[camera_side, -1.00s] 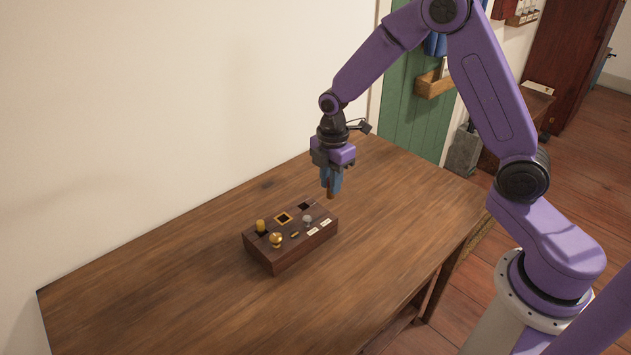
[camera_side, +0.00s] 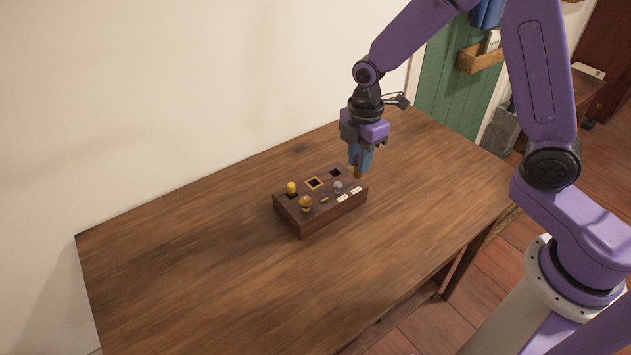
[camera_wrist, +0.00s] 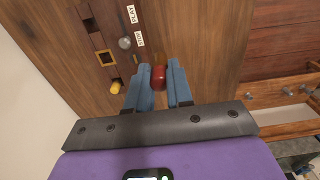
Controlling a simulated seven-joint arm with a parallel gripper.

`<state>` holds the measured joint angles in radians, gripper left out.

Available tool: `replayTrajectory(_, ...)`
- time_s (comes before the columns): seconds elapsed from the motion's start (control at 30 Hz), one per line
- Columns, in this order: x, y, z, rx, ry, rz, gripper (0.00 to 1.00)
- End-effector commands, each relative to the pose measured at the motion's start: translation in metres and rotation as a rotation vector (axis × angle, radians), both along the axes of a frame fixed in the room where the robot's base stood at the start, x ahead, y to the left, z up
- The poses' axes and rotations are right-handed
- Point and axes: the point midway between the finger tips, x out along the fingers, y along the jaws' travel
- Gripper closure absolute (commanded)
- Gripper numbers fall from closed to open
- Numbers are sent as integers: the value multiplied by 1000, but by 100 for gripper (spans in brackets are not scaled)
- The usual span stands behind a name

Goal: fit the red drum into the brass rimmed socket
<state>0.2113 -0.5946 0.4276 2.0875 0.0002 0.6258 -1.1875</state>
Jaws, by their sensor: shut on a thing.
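My gripper (camera_side: 359,166) is shut on the red drum (camera_wrist: 159,77), which shows between the two blue fingers in the wrist view. In the side view only a small brownish-red end (camera_side: 358,174) shows below the fingertips. The drum hangs near the right end of the dark wooden block; I cannot tell its exact height. The brass rimmed socket (camera_side: 314,183) is a square dark hole in the block's top, empty as far as I see. It also shows in the wrist view (camera_wrist: 105,57), left of the fingers.
The block (camera_side: 304,227) also carries a yellow peg (camera_side: 291,188), a brass knob (camera_side: 305,203), a silver knob (camera_side: 338,186), white labels (camera_side: 342,198) and a plain dark socket (camera_side: 335,172). The wooden table (camera_side: 220,270) around it is clear. A white wall (camera_side: 190,90) stands behind.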

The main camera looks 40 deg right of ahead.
Motion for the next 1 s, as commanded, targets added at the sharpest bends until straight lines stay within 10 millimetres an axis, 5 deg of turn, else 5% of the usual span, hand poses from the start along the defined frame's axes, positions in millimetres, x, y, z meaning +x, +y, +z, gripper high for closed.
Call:
replayTrajectory(0.5, 86, 18, -44, -1, 4, 0, 100)
replayTrajectory(0.8, 117, 25, -83, 0, 1, 1, 100)
replayTrajectory(1.0, 124, 27, -91, 0, 0, 1, 100)
